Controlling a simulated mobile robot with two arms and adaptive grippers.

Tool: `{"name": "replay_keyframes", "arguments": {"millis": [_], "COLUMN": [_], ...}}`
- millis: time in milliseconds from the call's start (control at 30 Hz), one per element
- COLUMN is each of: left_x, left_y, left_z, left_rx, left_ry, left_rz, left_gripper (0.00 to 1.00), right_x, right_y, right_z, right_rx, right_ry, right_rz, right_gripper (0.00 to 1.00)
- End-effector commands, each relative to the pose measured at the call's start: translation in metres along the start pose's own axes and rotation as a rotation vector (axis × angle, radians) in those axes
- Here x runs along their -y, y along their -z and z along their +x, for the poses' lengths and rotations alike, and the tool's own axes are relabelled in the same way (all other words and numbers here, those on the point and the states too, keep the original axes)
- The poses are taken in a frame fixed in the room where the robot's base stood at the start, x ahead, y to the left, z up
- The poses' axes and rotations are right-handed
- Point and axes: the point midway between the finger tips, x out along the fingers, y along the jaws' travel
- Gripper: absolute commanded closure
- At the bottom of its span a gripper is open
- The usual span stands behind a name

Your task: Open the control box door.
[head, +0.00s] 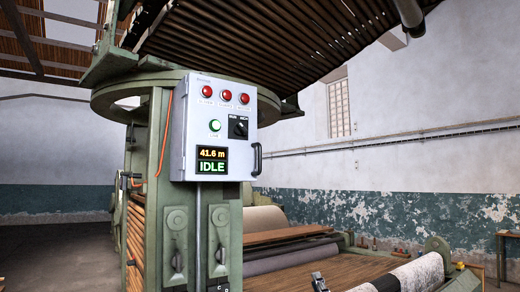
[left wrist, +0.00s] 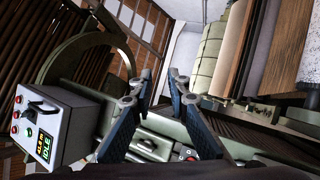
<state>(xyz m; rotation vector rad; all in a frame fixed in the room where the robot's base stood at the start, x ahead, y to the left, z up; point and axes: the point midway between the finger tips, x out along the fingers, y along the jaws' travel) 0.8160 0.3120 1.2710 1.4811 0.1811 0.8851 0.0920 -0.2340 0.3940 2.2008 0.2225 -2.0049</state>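The control box (head: 190,125) is a light grey cabinet on the green machine post. Its door (head: 228,165) appears shut, with red lamps, a green-lit button, a black knob and a display reading 41.6 m and IDLE. A dark bar handle (head: 256,158) sits on its right edge. The box also shows tilted at the lower left of the left wrist view (left wrist: 78,118). My left gripper (left wrist: 160,80) is open and empty, its fingers apart, away from the box. A small part, seemingly of it, shows at the head view's bottom edge (head: 319,283). My right gripper is not in view.
A green post (head: 150,190) with a ring (head: 115,97) carries the box. Dark slats (head: 260,40) hang above. A loom bed with rolls (head: 290,245) lies to the right and below. The space just right of the handle looks free.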

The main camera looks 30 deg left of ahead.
Motion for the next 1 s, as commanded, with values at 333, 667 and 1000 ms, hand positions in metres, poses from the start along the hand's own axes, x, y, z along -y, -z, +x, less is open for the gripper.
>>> {"name": "replay_keyframes", "arguments": {"millis": [333,667,1000], "left_x": [-0.307,-0.376,-0.362], "left_y": [0.079,0.089,0.106], "left_z": [0.076,0.073,0.118], "left_rx": [-0.457,-0.521,-0.522], "left_ry": [-0.012,0.085,0.084], "left_rz": [-1.001,-1.337,-1.336], "left_gripper": [0.85,0.85,0.85], "right_x": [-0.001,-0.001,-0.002], "right_y": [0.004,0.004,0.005], "right_z": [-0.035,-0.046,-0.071], "right_rx": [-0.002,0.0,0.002], "right_ry": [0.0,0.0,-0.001], "right_rz": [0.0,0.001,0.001], "right_gripper": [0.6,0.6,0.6]}}
